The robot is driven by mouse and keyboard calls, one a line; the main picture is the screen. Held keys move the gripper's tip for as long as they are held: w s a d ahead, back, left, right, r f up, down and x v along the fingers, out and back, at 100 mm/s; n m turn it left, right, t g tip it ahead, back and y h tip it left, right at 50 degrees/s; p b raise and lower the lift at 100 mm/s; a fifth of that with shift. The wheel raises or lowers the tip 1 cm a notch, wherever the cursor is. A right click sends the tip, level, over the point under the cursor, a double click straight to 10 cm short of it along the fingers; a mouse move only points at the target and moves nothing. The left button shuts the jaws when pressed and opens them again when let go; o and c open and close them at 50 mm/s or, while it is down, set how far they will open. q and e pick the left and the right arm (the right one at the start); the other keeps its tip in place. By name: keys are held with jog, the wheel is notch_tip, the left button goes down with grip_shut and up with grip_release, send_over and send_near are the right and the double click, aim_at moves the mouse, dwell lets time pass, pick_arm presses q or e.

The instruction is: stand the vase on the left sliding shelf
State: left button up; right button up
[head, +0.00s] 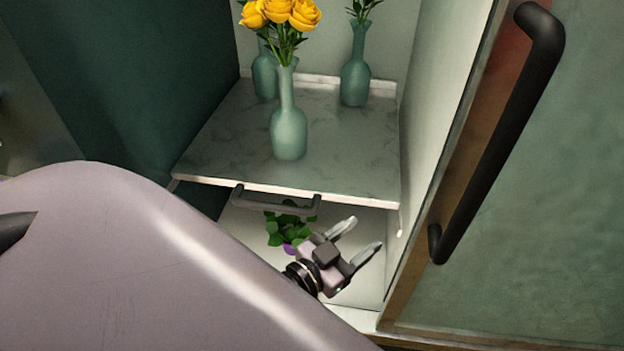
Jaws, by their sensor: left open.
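A slim teal vase (289,128) with yellow roses (283,14) stands upright near the middle of a marble sliding shelf (236,142). Two more teal vases stand behind it: one (355,72) at the back right, one (263,76) at the back left, partly hidden by the front vase and its roses. The shelf has a grey handle (279,206) on its front edge. My left gripper (361,243) is below and in front of the shelf edge, right of the handle. Its fingers are apart and empty, touching no vase. My right gripper is out of view.
Below the shelf, a plant with green leaves and a purple bloom (289,248) shows, partly covered by my gripper. The cabinet walls close in on both sides.

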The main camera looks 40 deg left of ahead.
pick_arm(q)
jog(key=s+a+f+g+y, duration=0.1)
jog(key=s+f+g, duration=0.6)
jog(key=s+f, duration=0.4)
notch_tip(320, 180, down, 3)
jog(key=shift+a+r+n, duration=0.2)
jog(key=shift+n, duration=0.2)
notch_tip(320, 180, up, 5)
jog(key=p, duration=0.5)
jog(key=shift+s+a+r+p, duration=0.1)
jog(key=shift+p, duration=0.25)
